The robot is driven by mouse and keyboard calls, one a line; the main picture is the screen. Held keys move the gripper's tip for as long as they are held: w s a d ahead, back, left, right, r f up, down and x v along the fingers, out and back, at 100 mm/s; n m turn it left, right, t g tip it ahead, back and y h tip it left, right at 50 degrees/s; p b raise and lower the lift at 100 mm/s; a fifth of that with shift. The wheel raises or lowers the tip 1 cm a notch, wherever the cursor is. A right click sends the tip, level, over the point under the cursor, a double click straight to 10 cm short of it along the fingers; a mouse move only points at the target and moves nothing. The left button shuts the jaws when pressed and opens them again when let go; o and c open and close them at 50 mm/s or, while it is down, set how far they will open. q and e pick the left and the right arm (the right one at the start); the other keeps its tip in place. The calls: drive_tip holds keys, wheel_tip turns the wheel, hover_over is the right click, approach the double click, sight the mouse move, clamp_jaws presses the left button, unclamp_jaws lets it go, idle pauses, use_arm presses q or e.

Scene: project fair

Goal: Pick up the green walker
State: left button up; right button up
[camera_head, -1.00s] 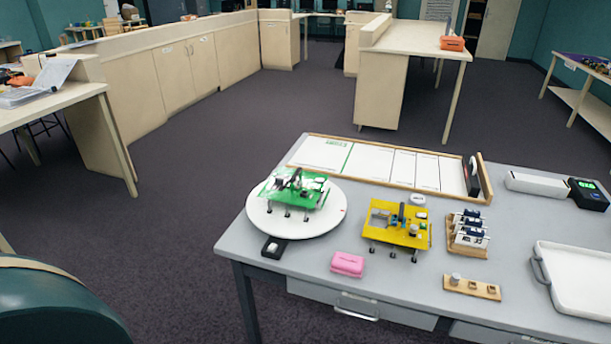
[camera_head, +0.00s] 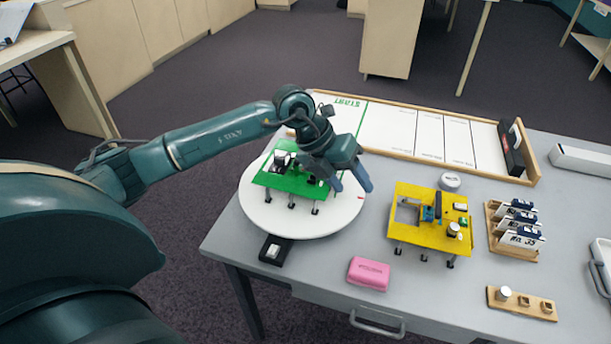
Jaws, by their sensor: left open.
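The green walker (camera_head: 292,184), a green plate on short legs with small parts on top, stands on a round white turntable (camera_head: 262,216) at the left of the grey table. My left gripper (camera_head: 350,184) is open, pointing down over the right side of the green walker, and hides its far right corner. The gap between the fingers looks empty; I cannot tell whether a finger touches the walker. My right gripper is not in view.
A yellow walker (camera_head: 417,232) stands to the right of the turntable. A pink box (camera_head: 368,273) and a black switch box (camera_head: 275,250) lie in front. A wood-rimmed white track (camera_head: 390,128) runs behind. Wooden racks (camera_head: 515,250) are at the right.

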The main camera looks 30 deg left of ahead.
use_arm(q)
drive_tip(key=w+a+r+n+t+y, duration=0.1)
drive_tip(key=w+a+r+y, duration=0.2)
drive_tip(key=a, duration=0.5)
drive_tip(key=w+a+r+n+y, duration=0.1)
drive_tip(key=a+r+y, duration=0.1)
drive_tip(key=a+y, duration=0.35)
drive_tip(key=h, duration=0.2)
hover_over(300, 168)
drive_tip(key=shift+y, duration=0.25)
drive_tip(key=f, duration=0.6)
drive_tip(key=shift+a, duration=0.2)
drive_tip(key=shift+p+x, duration=0.75)
drive_tip(key=shift+x, duration=2.25)
drive_tip(key=shift+s, duration=0.1)
drive_tip(key=shift+c, duration=0.3)
drive_tip(key=shift+r+t, duration=0.1)
drive_tip(key=shift+t, duration=0.2)
drive_tip(key=c, duration=0.8)
